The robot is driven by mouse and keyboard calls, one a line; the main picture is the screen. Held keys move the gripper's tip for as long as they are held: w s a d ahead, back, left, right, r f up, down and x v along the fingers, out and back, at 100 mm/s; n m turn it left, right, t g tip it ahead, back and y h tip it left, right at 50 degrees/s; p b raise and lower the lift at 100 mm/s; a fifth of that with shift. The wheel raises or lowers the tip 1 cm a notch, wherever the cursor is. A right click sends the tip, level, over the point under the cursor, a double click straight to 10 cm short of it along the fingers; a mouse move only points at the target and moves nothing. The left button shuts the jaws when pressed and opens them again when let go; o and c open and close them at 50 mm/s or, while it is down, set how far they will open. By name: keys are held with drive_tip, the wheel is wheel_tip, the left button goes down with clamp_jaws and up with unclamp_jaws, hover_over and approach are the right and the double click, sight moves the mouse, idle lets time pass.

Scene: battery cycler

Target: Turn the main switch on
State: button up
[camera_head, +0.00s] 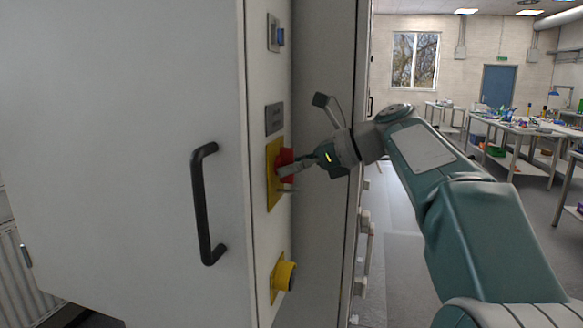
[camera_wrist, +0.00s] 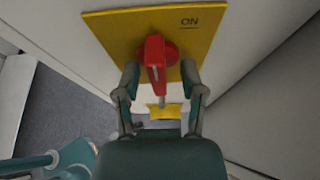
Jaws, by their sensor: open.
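The main switch is a red rotary handle (camera_head: 285,163) on a yellow plate (camera_head: 272,188), on the narrow panel of the grey cabinet. In the wrist view the red handle (camera_wrist: 154,58) stands in front of its yellow plate (camera_wrist: 112,28), with "ON" printed at the plate's right. My gripper (camera_head: 290,168) is at the handle. In the wrist view the two fingers of my gripper (camera_wrist: 161,78) are open, one on each side of the handle's lower part. Whether either finger touches the handle cannot be told.
A yellow round knob (camera_head: 286,275) on a yellow plate sits lower on the panel; a blue button (camera_head: 281,37) sits above. A black door handle (camera_head: 203,205) sticks out from the cabinet (camera_head: 120,120) at left. Workbenches (camera_head: 520,130) stand far at right.

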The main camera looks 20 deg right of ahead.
drive_tip(key=v, duration=1.2)
drive_tip(key=shift+w+d, duration=0.1)
drive_tip(key=s+a+f+n+g+h, duration=0.1)
drive_tip(key=s+a+f+n+h, duration=0.3)
drive_tip(key=f, duration=0.3)
drive_tip(key=s+a+f+n+h, duration=0.2)
drive_tip(key=s+a+f+n, duration=0.3)
drive_tip(key=f, duration=0.3)
drive_tip(key=s+f+n+h, duration=0.2)
drive_tip(key=s+f+n, duration=0.3)
drive_tip(key=f+n, duration=0.2)
drive_tip(key=s+f+n+h, duration=0.3)
drive_tip(key=s+f+n, duration=0.3)
drive_tip(key=f+n, duration=0.2)
wheel_tip(320, 180, down, 2)
drive_tip(key=shift+s+a+h, duration=0.2)
drive_tip(key=shift+s+h, duration=0.05)
drive_tip(key=shift+h, duration=0.05)
